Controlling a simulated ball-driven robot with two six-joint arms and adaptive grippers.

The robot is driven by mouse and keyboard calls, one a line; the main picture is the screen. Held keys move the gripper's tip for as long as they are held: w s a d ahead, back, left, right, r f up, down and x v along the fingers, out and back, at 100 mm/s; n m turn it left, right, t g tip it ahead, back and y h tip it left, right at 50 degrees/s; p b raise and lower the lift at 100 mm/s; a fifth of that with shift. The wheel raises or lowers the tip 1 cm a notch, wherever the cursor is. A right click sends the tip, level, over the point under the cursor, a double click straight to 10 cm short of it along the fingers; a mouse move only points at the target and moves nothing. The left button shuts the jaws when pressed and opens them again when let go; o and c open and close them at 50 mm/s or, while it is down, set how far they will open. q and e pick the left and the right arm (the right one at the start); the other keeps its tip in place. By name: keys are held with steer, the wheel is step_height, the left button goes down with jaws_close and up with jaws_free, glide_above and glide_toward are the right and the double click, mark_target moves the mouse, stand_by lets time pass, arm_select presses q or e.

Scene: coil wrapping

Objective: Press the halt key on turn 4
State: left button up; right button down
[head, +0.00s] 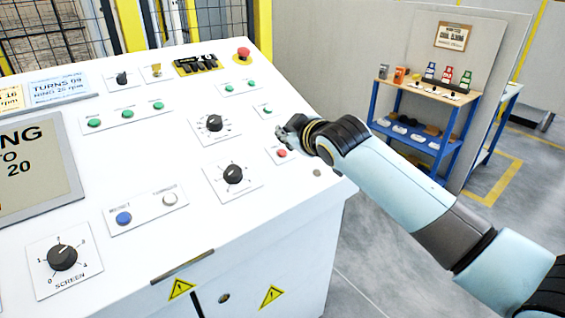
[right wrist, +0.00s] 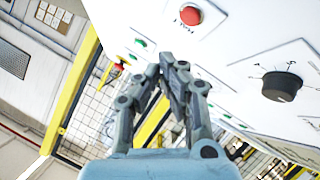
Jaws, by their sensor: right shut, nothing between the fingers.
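The red halt key (head: 281,153) sits on a small white plate near the right edge of the sloping white panel. In the right wrist view the halt key (right wrist: 190,14) is at the top, with HALT lettering upside down beside it. My right gripper (head: 283,134) is shut and empty, just beyond the key in the head view. In the right wrist view its fingertips (right wrist: 174,62) meet below the key in the picture, apart from it. A small display card (head: 58,88) seems to read TURNS 09. My left gripper is out of view.
A grey screen (head: 35,165) is at the panel's left, partly cut off. Black dials (head: 232,174), green keys (head: 267,110), a blue key (head: 124,218) and a red mushroom button (head: 243,53) share the panel. A blue-framed shelf (head: 428,90) stands behind at right.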

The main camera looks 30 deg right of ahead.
mark_target(282, 153)
steer(key=shift+w+f+b, duration=0.4)
steer(key=shift+f+b, duration=0.05)
steer(key=shift+f, duration=0.3)
steer(key=shift+w+f+b, duration=0.35)
steer(key=shift+f+b, duration=0.05)
steer(key=shift+f, duration=0.35)
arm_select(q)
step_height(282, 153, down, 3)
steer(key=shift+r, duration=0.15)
arm_select(e)
steer(key=shift+f, duration=0.15)
steer(key=shift+w+f, duration=0.15)
steer(key=shift+f, duration=0.1)
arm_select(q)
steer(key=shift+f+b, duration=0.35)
arm_select(e)
steer(key=shift+w+a+f, duration=0.1)
steer(key=shift+w+f, duration=0.05)
steer(key=shift+f, duration=0.2)
stand_by(0.5)
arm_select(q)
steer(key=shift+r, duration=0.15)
arm_select(e)
steer(key=shift+r, duration=0.1)
arm_select(q)
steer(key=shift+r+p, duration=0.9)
steer(key=shift+p, duration=0.15)
arm_select(e)
steer(key=shift+s+r, duration=0.35)
steer(key=shift+r, duration=0.3)
